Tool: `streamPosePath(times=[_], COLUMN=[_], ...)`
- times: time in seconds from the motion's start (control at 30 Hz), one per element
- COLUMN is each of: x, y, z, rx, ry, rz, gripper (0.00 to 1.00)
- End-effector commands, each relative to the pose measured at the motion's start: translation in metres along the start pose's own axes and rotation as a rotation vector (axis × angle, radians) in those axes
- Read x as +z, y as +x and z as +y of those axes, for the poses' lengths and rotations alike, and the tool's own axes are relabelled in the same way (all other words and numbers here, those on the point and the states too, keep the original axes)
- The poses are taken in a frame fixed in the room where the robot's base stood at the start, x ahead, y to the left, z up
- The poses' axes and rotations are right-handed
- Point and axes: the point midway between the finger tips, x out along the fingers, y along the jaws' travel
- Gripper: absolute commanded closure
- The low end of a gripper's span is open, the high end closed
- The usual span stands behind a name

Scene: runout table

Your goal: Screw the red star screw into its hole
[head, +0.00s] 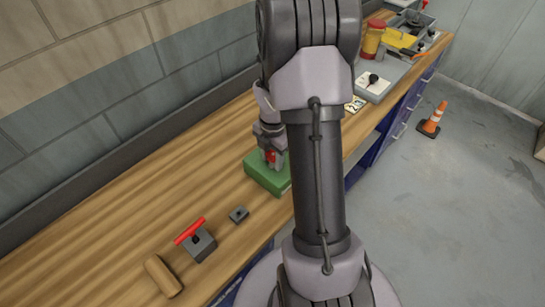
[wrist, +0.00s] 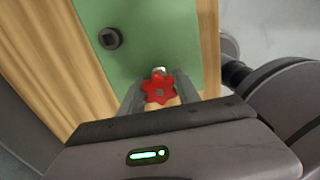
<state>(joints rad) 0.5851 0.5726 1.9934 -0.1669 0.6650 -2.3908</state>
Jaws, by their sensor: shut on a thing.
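The red star screw (wrist: 159,90) is between the two fingers of my gripper (wrist: 158,84), which is shut on it. A small silvery part shows just beyond the head. Behind it is the green block (wrist: 150,35), with a dark round fitting (wrist: 110,39) to the upper left. In the head view my gripper (head: 270,157) is over the green block (head: 262,182), with a bit of red between the fingers. The screw's lower end and the hole under it are hidden.
On the wooden bench (head: 120,215), a grey block with a red bar (head: 190,231), a small dark square piece (head: 238,214) and a wooden cylinder (head: 162,276) lie left of the green block. A grey case (head: 378,85) stands farther back. An orange cone (head: 432,120) is on the floor.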

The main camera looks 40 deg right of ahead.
Motion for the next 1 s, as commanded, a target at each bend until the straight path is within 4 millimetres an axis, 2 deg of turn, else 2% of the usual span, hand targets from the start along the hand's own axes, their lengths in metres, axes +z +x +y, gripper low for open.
streamPosePath(times=[0.13, 0.27, 0.43, 0.57, 0.7, 0.83, 1.0], x=[0.0003, 0.0006, 0.001, 0.0012, 0.0015, 0.0018, 0.0023], y=[0.0013, 0.0004, 0.0012, 0.001, 0.0016, 0.0011, 0.0019], z=[0.0009, 0.0013, 0.0019, 0.0021, 0.0025, 0.0027, 0.0028], rx=[0.001, 0.002, 0.003, 0.003, 0.003, 0.004, 0.003], ry=[0.251, 0.404, 0.7, 0.844, 1.101, 1.245, 1.54], rz=[-0.002, -0.003, -0.004, -0.004, -0.005, -0.005, -0.005], gripper=[1.0, 1.0, 1.0, 1.0, 1.0, 1.0, 1.0])
